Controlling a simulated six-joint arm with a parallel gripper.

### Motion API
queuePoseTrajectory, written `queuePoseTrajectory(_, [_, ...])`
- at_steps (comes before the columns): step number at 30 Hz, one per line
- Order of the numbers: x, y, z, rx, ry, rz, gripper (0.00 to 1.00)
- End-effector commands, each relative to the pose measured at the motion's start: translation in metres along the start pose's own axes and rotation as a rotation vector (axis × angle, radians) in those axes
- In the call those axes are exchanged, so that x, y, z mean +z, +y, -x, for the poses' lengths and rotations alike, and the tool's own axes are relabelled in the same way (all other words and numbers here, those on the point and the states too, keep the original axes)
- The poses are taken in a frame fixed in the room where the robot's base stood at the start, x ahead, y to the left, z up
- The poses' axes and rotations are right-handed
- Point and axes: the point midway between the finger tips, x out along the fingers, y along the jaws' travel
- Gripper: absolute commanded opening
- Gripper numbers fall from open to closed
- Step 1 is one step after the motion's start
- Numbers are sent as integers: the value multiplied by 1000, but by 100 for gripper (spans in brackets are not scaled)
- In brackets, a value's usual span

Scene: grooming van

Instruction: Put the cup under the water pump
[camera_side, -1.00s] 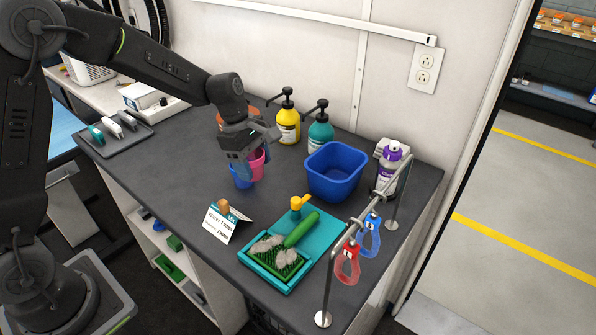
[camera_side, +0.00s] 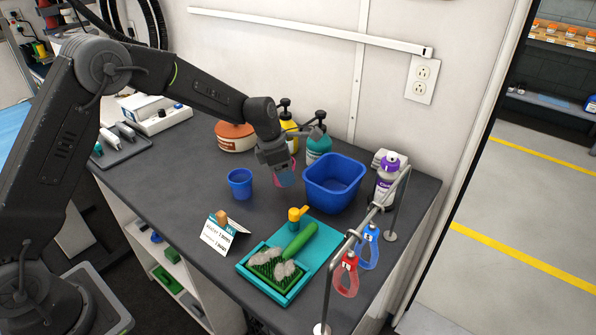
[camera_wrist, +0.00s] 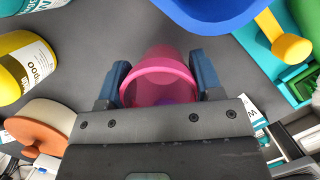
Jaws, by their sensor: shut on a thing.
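My gripper (camera_side: 284,178) is shut on a pink cup (camera_wrist: 163,60), seen between its two blue fingers in the wrist view. In the side view the fingers mostly hide the cup, just left of a blue tub (camera_side: 334,184). A blue cup (camera_side: 240,183) stands upright on the counter to the left of my gripper. Behind my gripper stand a yellow bottle (camera_side: 288,133) and a teal bottle (camera_side: 317,150), both with black pump heads. I cannot tell which one is the water pump. The yellow bottle also shows in the wrist view (camera_wrist: 22,68).
A teal tray (camera_side: 268,290) with a green brush (camera_side: 299,241) and a yellow-handled item (camera_side: 297,213) lie in front. A price card (camera_side: 217,236), a purple-capped bottle (camera_side: 385,182) and a metal rail with hanging loops are nearby. An orange-lidded tub (camera_side: 235,136) stands behind.

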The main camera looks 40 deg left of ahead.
Motion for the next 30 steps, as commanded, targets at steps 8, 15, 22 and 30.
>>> queuePoseTrajectory(8, [14, 16, -17, -1, 0, -2, 37])
queuePoseTrajectory(15, [26, 32, -39, -1, 1, -1, 37])
queuePoseTrajectory(22, [29, 36, -45, -1, 0, -1, 37])
queuePoseTrajectory(30, [28, 36, -48, -1, 0, -1, 37])
